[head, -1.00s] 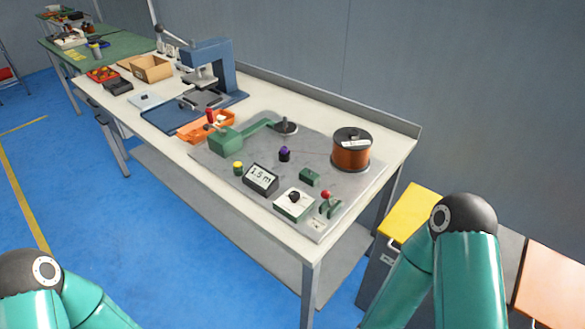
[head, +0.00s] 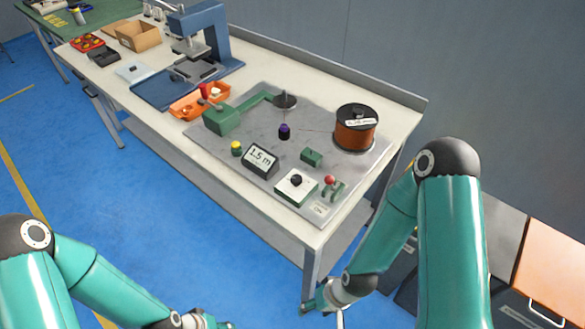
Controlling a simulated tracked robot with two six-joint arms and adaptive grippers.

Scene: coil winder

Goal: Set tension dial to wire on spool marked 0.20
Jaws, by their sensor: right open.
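The tension dial (head: 297,181), a black knob on a white-topped box, sits near the front right of the grey winder plate. The copper wire spool (head: 354,134) stands upright at the plate's back right; its white label is too small to read surely. My right gripper (head: 340,319) is at the bottom edge of the head view, mostly cut off, below and in front of the table's near corner. It is open and apart from the dial. My left arm's wrist shows at the bottom, but its gripper is out of the frame.
A green crank unit (head: 222,119), an orange tray (head: 186,112) and a blue press (head: 218,40) stand further left.

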